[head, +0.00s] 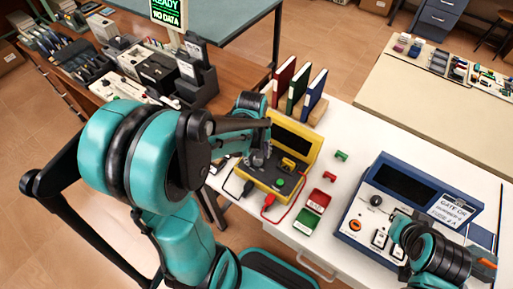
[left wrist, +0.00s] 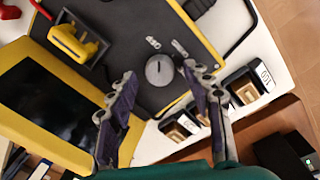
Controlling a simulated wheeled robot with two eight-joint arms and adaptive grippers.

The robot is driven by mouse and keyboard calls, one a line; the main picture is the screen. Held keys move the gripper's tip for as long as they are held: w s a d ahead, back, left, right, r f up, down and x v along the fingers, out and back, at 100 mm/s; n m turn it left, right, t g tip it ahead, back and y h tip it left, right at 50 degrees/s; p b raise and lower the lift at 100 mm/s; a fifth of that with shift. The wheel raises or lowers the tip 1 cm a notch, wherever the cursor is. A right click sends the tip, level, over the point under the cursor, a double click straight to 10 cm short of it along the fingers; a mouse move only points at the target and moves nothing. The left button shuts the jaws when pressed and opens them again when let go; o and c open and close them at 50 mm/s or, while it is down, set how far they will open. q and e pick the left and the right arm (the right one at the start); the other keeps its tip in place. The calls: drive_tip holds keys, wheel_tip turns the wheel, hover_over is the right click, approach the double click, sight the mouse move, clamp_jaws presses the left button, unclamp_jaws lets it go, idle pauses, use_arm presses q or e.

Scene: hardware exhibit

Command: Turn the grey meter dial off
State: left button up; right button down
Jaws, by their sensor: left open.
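The yellow-framed meter (head: 307,156) stands on the white table, with a dark screen and a dark control panel. Its grey dial (left wrist: 158,70) is round with a pale pointer mark and sits on the dark panel in the left wrist view. Small white labels lie just beyond it, too blurred to read surely. My left gripper (left wrist: 160,78) is open, with one finger on each side of the dial; I cannot tell whether they touch it. In the head view my left gripper (head: 256,152) partly covers the dial area. My right arm's end (head: 430,247) is over the blue device, its fingers unclear.
A blue device (head: 409,210) with a screen, knobs and switches stands to the right. Red and green trays (head: 318,201) lie between. Red, green and blue books (head: 298,90) stand behind the meter. Red and black leads run in front. A yellow switch (left wrist: 80,38) shows on the panel.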

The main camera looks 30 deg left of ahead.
sight(257, 161)
use_arm(q)
wheel_tip(257, 161, up, 11)
drive_tip(key=shift+s+a+r, duration=0.2)
drive_tip(key=shift+s, duration=0.15)
idle(0.4)
drive_tip(key=s+d+m+t, duration=0.4)
drive_tip(key=d+m+t, duration=0.2)
drive_tip(key=m, duration=0.4)
drive_tip(key=shift+s+d+r+m+t, duration=0.2)
drive_tip(key=shift+s+d+m+t, duration=0.15)
drive_tip(key=shift+d, duration=0.45)
